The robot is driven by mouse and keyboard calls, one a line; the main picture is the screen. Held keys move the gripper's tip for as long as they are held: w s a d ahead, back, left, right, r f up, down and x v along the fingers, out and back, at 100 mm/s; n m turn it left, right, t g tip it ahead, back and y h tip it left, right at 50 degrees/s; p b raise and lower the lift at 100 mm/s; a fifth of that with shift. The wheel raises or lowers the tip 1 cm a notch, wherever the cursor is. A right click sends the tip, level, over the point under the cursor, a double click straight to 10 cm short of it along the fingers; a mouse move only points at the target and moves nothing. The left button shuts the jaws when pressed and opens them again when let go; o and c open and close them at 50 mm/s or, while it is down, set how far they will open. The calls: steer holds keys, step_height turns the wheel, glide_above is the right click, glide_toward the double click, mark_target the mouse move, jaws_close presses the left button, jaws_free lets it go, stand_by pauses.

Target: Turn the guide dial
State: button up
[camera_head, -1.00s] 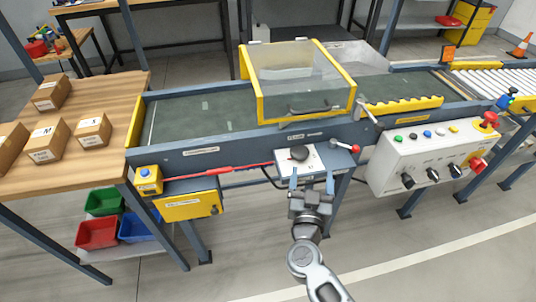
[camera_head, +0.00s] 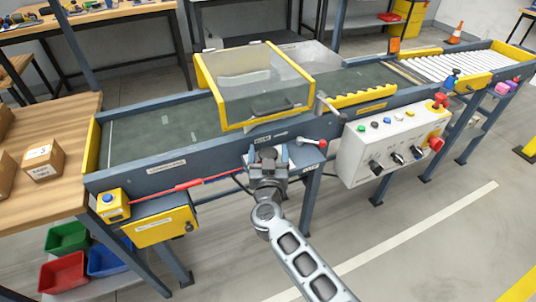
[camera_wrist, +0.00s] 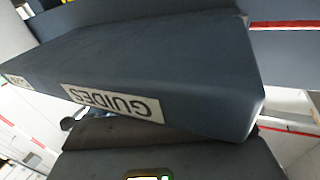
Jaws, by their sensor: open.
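The guide dial (camera_head: 267,152) is a dark round knob on a small pale panel (camera_head: 301,157) at the conveyor's front side. My gripper (camera_head: 267,160) is open, with one finger to each side of the dial in the head view. It covers much of the dial, and I cannot tell whether the fingers touch it. In the wrist view, a GUIDES label (camera_wrist: 113,103) appears upside down on a dark blue-grey box face. The dial and fingertips cannot be made out there.
A white control box (camera_head: 392,143) with buttons and knobs stands farther right. A red cord (camera_head: 200,182) runs left to a yellow box (camera_head: 113,205). A clear yellow-framed guard (camera_head: 255,85) is above.

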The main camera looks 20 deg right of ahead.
steer(key=shift+c, duration=0.3)
steer(key=c, duration=1)
steer(key=shift+o, duration=0.2)
